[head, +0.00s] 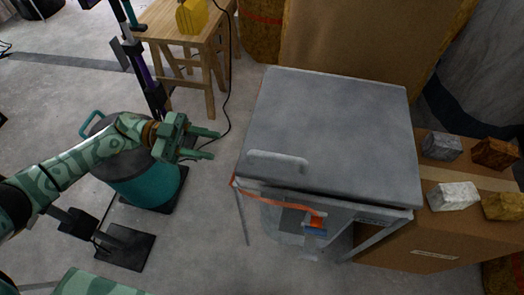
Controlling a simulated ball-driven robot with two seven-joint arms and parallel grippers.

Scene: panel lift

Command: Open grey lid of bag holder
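The bag holder's grey lid (335,125) lies flat and closed on top of its metal frame (380,232). A raised handle-like ridge (277,162) runs along its front left part. An orange strap (270,205) with a blue piece hangs below the lid's front edge, and a bag shows dimly inside the frame. My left gripper (211,145) is to the left of the lid, apart from it, with its two green fingers spread and nothing between them. My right gripper is not in the picture.
A teal bin (145,185) stands beneath my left arm. A wooden stool (185,30) with a yellow object is behind. A cardboard box (425,245) with several stone-like blocks (455,196) stands at the right. A large cardboard panel (365,40) is behind the lid.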

